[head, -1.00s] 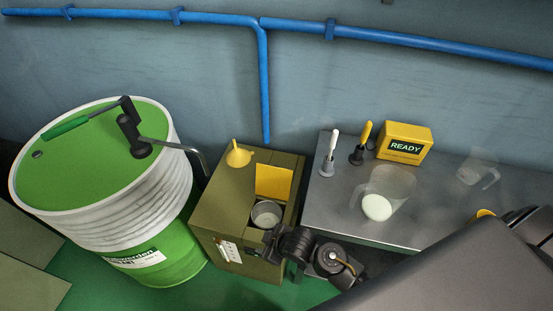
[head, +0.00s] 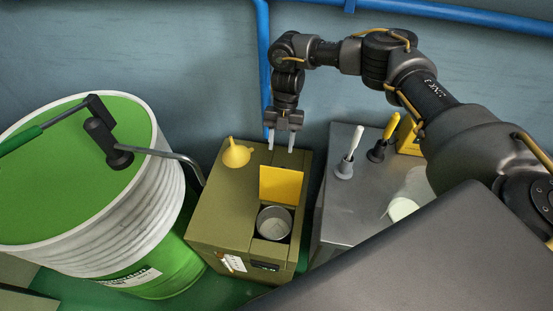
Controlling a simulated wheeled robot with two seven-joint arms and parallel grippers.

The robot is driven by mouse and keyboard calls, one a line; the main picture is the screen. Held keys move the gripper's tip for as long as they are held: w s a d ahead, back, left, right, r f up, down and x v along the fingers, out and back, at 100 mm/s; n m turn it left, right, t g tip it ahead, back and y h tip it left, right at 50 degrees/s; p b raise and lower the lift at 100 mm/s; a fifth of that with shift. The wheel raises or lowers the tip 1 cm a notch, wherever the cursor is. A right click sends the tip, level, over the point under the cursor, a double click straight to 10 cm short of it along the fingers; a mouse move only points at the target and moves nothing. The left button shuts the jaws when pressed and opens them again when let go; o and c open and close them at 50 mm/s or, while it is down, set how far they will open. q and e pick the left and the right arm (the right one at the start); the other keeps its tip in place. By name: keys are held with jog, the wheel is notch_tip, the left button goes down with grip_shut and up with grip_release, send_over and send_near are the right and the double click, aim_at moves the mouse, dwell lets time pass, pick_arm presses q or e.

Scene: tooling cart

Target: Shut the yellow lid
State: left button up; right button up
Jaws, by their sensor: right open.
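The yellow lid (head: 281,185) stands raised at the back edge of an opening in the top of an olive box (head: 215,208). A round grey metal container (head: 274,222) sits in the opening in front of the lid. My right gripper (head: 281,141) is open and empty, pointing down above the back of the box, behind the lid as seen in the head view. Its fingertips look apart from the lid. My left gripper is not in view.
A yellow funnel (head: 236,153) stands on the box's back left. A green and white drum (head: 90,200) with a crank pump and spout is at left. At right, a grey metal table (head: 335,205) bears a white-handled tool (head: 351,151), a yellow-handled tool (head: 384,137) and a translucent jug (head: 408,196).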

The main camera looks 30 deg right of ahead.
notch_tip(320, 180, up, 2)
jog(key=w+d, duration=0.1)
jog(key=d, duration=0.1)
jog(key=p, duration=0.1)
send_near(281, 183)
notch_tip(281, 183, down, 5)
jog(key=w, duration=0.1)
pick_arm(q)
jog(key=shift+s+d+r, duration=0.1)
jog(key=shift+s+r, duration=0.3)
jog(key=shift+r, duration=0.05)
pick_arm(e)
jog(key=shift+d+f+m, duration=0.1)
jog(key=shift+d+m, duration=0.05)
jog(key=shift+m, duration=0.15)
jog(key=shift+c, duration=0.3)
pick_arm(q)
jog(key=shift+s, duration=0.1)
pick_arm(e)
grip_shut()
